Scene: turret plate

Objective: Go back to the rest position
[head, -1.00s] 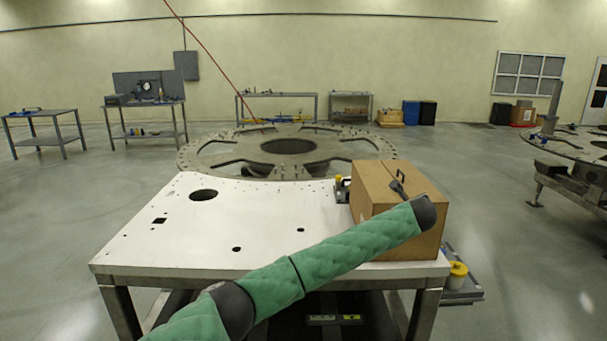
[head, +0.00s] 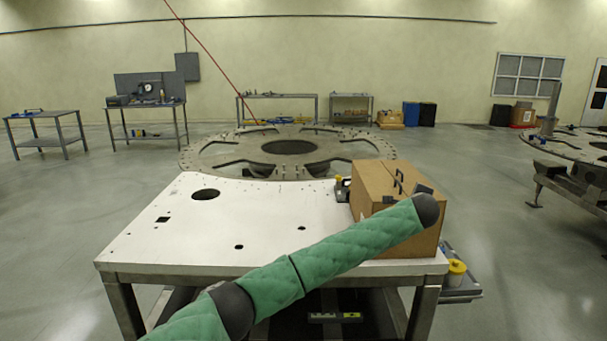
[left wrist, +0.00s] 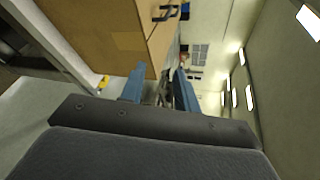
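My left arm, in green padding, crosses the head view from the lower left to the front of a brown box, and its dark end joint is at the box's right side. The brown box (head: 378,180) stands at the right end of the white-topped table (head: 160,245). Its side (left wrist: 115,25) and black handle (left wrist: 166,12) show beyond the fingers. My right gripper is in neither view.
A large round turret plate (head: 225,150) lies behind the table. A yellow-lidded container (head: 456,270) sits on a side shelf at the table's right. Another round plate on a stand (head: 575,150) is at far right. The left of the tabletop is clear.

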